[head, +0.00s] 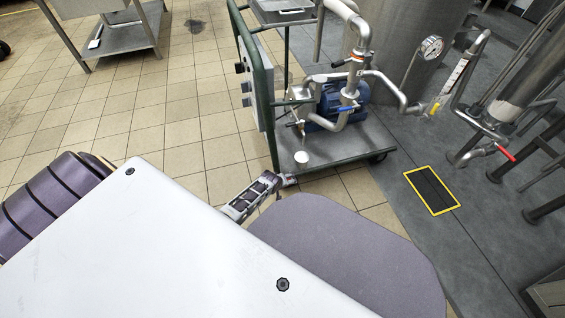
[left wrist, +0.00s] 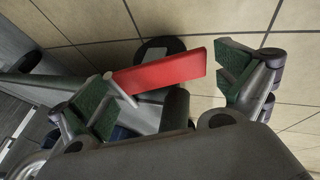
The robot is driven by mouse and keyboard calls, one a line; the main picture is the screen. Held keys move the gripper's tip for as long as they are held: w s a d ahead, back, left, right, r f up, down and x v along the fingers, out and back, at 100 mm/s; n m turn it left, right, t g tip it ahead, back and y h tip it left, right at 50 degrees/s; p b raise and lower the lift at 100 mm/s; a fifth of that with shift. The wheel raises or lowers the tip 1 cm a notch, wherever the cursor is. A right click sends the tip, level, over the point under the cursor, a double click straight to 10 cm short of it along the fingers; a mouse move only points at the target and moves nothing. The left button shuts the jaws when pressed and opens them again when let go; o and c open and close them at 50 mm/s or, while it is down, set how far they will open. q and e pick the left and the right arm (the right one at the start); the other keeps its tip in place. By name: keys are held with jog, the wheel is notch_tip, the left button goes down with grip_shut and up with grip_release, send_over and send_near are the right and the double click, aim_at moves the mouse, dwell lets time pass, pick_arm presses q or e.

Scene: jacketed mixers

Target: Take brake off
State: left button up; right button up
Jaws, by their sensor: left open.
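The brake shows as a flat red pedal (left wrist: 160,72) on a caster in the left wrist view. It lies between the two green-padded fingers of my left gripper (left wrist: 172,88), close to the left finger and apart from the right one. Whether the left finger touches it is unclear. My left gripper is open. In the head view the same gripper (head: 280,183) is low at the near left corner of the green-framed pump cart (head: 335,152), where the pedal is too small to make out. My right gripper is not in view.
The cart carries a blue pump motor (head: 322,112), pipes and valves. A steel tank (head: 415,45) stands behind it. A yellow-framed floor drain (head: 432,190) lies to the right. A steel table (head: 125,42) stands at the back left. The tiled floor left of the cart is clear.

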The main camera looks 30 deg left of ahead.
pick_arm(q)
jog(key=c, duration=1.2)
